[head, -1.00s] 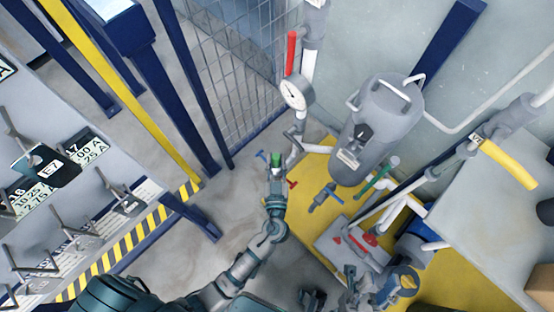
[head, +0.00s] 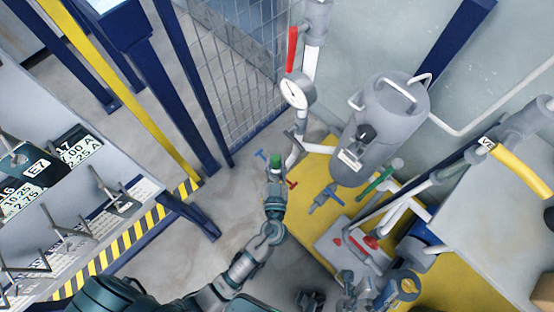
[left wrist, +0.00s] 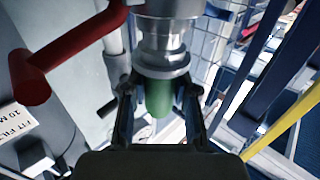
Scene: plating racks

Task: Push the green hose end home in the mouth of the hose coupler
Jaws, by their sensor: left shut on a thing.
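My left gripper (head: 276,172) is shut on the green hose end, whose green part (head: 276,160) shows at its fingertips in the head view. In the left wrist view the green hose end (left wrist: 158,97) sits between the two fingers (left wrist: 160,108). The flange hides the join, so I cannot tell how deep the hose end sits. My right gripper (head: 358,288) is at the bottom of the head view; its jaws are unclear.
A grey cylinder tank (head: 385,125) stands to the right of my left gripper, with a pressure gauge (head: 294,93) and red-handled pipe behind. Blue and red valve handles lie close by. A mesh fence (head: 235,75) is at the back, a plate rack (head: 85,205) at the left.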

